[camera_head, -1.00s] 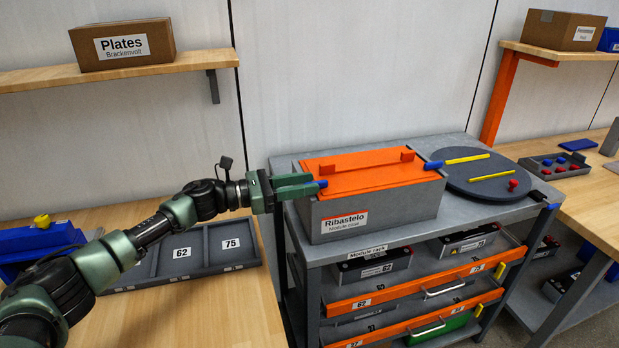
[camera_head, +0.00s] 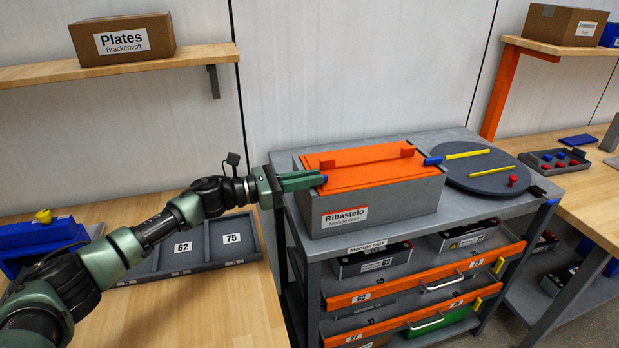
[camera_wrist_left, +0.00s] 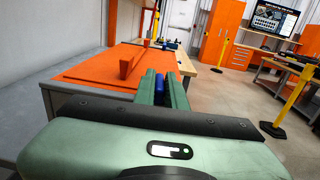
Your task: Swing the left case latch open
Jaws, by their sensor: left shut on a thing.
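The grey module case (camera_head: 392,204) has an orange lid (camera_head: 367,173) with a raised orange handle and stands on the module rack. The left case latch (camera_head: 324,179) is a small blue piece at the left end of the lid, mostly covered by my fingers. My left gripper (camera_head: 318,180) reaches in from the left and is shut on this latch. In the left wrist view the blue latch (camera_wrist_left: 158,87) shows between the two green fingers (camera_wrist_left: 160,86), beside the orange lid (camera_wrist_left: 110,72). The right case latch (camera_head: 433,161) is blue and sticks out at the lid's right end. My right gripper is not in view.
A dark round turntable (camera_head: 479,170) with yellow bars and a red knob stands right of the case. Module drawers (camera_head: 421,274) are below. A numbered tray (camera_head: 205,247) lies on the left bench under my arm. A shelf (camera_head: 120,70) hangs above.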

